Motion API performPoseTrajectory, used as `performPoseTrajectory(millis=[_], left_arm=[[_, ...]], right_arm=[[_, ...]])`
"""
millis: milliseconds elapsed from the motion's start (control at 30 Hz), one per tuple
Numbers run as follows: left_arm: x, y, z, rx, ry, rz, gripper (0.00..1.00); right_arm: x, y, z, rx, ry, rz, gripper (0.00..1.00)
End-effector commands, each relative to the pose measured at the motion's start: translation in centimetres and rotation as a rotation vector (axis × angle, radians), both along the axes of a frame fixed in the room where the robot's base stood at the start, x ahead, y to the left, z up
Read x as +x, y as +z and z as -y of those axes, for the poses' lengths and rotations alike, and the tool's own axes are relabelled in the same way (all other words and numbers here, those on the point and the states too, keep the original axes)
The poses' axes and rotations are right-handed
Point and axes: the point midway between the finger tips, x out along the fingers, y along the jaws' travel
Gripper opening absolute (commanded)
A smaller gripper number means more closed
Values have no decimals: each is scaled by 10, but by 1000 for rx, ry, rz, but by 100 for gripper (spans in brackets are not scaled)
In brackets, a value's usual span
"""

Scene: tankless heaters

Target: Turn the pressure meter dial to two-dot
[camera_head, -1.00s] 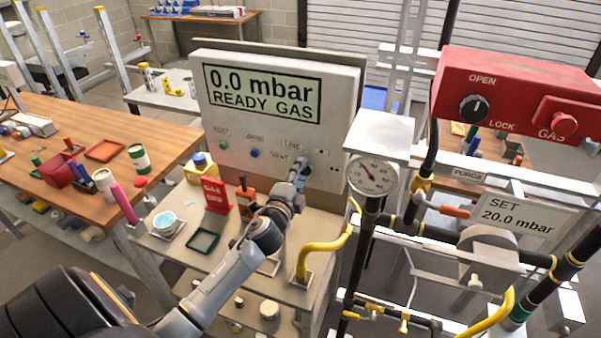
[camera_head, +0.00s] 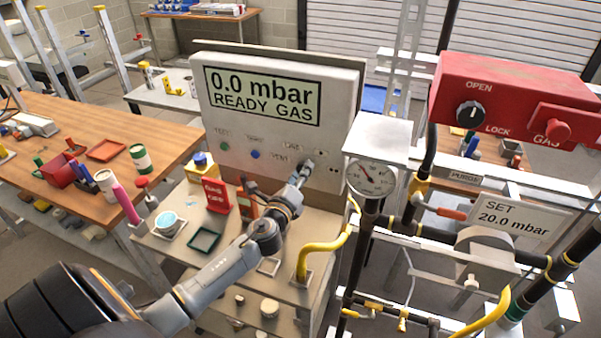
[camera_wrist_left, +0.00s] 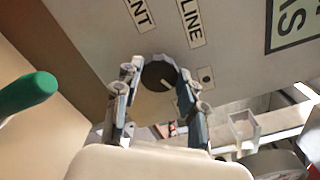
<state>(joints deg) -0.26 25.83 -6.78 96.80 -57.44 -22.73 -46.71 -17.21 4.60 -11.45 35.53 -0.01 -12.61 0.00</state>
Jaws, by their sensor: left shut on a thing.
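The pressure meter is the light grey box with a screen (camera_head: 262,95) reading 0.0 mbar and READY GAS. Its dial, a round dark knob (camera_wrist_left: 158,74) with a small white pointer mark, shows in the left wrist view near the LINE (camera_wrist_left: 191,22) and VENT labels. The mark points to the lower right there. My left gripper (camera_head: 305,168) is at the panel's lower right, its two fingers (camera_wrist_left: 158,88) closed around the dial's sides. The gripper hides the dial in the head view. The two-dot label (camera_head: 333,169) lies just right of the gripper. My right gripper is not in view.
A round pressure gauge (camera_head: 371,176) and pipes stand close to the right of the meter. A yellow pipe (camera_head: 325,252) rises from the bench below. A red gas box (camera_head: 515,95) is at the right.

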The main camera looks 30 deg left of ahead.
Motion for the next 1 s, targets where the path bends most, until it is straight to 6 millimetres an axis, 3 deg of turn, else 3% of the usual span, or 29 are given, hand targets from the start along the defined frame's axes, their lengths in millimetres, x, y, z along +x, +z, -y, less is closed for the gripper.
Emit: performPoseTrajectory(millis=[667, 700, 767, 800, 1000], left_arm=[[0, -1, 0, 61, 0, -17, 9], [0, -1, 0, 61, 0, -17, 46], [0, -1, 0, 61, 0, -17, 58], [0, -1, 0, 60, 0, -17, 63], [0, -1, 0, 59, 0, -16, 63]], right_arm=[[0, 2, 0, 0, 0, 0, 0], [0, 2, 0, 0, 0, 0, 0], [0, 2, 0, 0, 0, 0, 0], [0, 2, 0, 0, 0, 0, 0], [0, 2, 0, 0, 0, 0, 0]])
